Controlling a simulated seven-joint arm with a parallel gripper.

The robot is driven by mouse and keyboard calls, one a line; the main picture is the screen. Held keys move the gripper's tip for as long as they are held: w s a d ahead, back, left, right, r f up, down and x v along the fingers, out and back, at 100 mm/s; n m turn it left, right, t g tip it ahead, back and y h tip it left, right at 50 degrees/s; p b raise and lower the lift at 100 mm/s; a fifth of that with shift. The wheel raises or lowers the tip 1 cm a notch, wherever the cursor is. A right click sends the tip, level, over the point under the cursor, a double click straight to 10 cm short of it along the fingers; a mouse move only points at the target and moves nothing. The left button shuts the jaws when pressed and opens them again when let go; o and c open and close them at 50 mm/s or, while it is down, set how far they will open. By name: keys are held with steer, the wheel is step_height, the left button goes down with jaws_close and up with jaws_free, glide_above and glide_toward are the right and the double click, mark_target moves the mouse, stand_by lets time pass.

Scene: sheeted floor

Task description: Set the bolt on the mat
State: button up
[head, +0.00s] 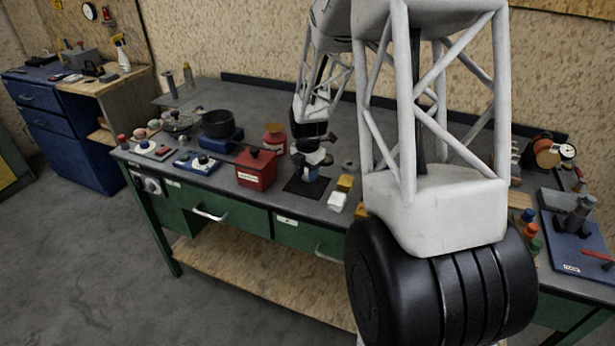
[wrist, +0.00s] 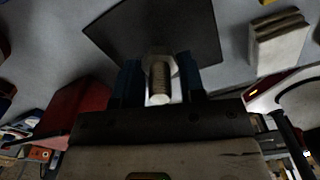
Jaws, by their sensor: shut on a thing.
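The bolt (wrist: 159,80) is a metal threaded shank with a wider head, seen in the wrist view between my gripper's two blue fingers. My gripper (wrist: 160,85) is shut on it. The dark square mat (head: 294,188) lies on the grey workbench. In the head view my gripper (head: 312,173) is over the right part of the mat. The mat also shows in the wrist view (wrist: 150,28), behind the bolt's head. I cannot tell whether the bolt touches the mat. In the head view the bolt is not clearly visible.
A red box (head: 256,170) stands close to the left of the mat. A white stacked block (head: 337,201) and a yellow block (head: 345,183) are close to the right. A red-and-tan container (head: 274,136) and a dark pot (head: 218,123) stand farther back left.

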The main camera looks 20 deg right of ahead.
steer(key=shift+f, duration=0.9)
steer(key=shift+f, duration=0.15)
steer(key=o, duration=1)
steer(key=shift+r, duration=0.2)
steer(key=shift+r, duration=5.95)
